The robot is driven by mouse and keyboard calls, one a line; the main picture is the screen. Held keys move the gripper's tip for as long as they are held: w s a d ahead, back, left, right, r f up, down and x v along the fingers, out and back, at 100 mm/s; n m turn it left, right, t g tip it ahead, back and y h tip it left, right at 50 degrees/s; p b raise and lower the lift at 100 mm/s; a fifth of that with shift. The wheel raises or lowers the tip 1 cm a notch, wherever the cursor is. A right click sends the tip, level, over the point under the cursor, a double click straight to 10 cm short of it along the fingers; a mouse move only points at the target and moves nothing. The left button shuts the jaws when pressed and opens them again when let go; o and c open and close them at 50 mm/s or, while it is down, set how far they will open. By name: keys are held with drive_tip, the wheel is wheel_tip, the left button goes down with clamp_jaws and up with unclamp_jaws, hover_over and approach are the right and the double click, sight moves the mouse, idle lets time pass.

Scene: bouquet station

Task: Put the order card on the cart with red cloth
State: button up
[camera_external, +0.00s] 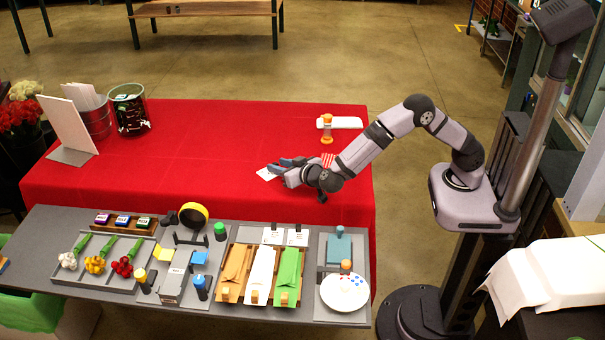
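The cart with red cloth (190,165) stands behind the grey work table. My gripper (277,167) is low over the middle right of the red cloth, pointing left. A white card (266,173) shows right at the fingertips, at or just above the cloth. I cannot tell whether the fingers hold it or only touch or overlap it. The finger opening is too small to make out. Two more white cards, one on the left (272,236) and one on the right (298,237), stand at the back of the wrapper tray on the grey table.
An orange-topped item (327,129) and a flat white piece (345,123) are at the cloth's back right. A white board (68,125), a metal bucket (97,120) and a dark green bucket (130,110) stand at its left. The cloth's middle is clear.

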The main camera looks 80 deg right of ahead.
drive_tip(key=shift+a+r, duration=0.1)
drive_tip(key=shift+r, duration=0.1)
drive_tip(key=b+v, duration=0.1)
drive_tip(key=v, duration=1.1)
